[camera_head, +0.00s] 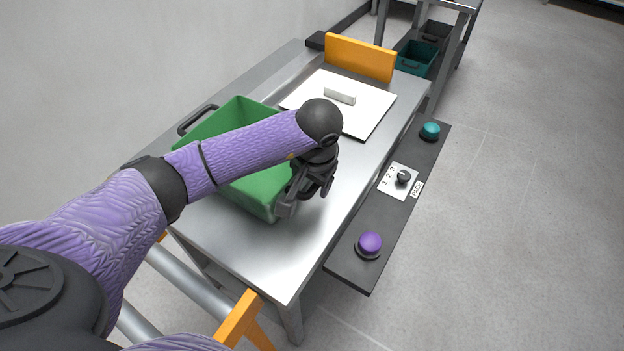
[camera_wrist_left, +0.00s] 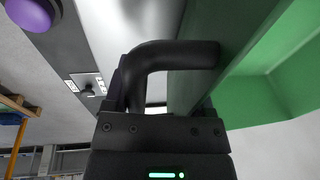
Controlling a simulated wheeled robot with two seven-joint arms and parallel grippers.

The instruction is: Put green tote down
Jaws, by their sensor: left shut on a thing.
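The green tote (camera_head: 262,191) is at the left part of the steel table (camera_head: 300,252), partly hidden behind my left arm. It has a dark handle (camera_head: 196,120) at its far left end. My left gripper (camera_head: 292,201) is at the tote's near right end, shut on the handle there. In the left wrist view the black handle (camera_wrist_left: 180,55) runs from the green tote wall (camera_wrist_left: 225,50) down between the fingers. Whether the tote's base touches the table is hard to tell. My right gripper is not in view.
A white board (camera_head: 365,118) with a pale block (camera_head: 340,96) lies further back, before an orange panel (camera_head: 359,58). A dark control strip (camera_head: 345,262) carries a purple button (camera_head: 369,243), a dial (camera_head: 403,177) and a teal button (camera_head: 430,130). The table's near right corner is clear.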

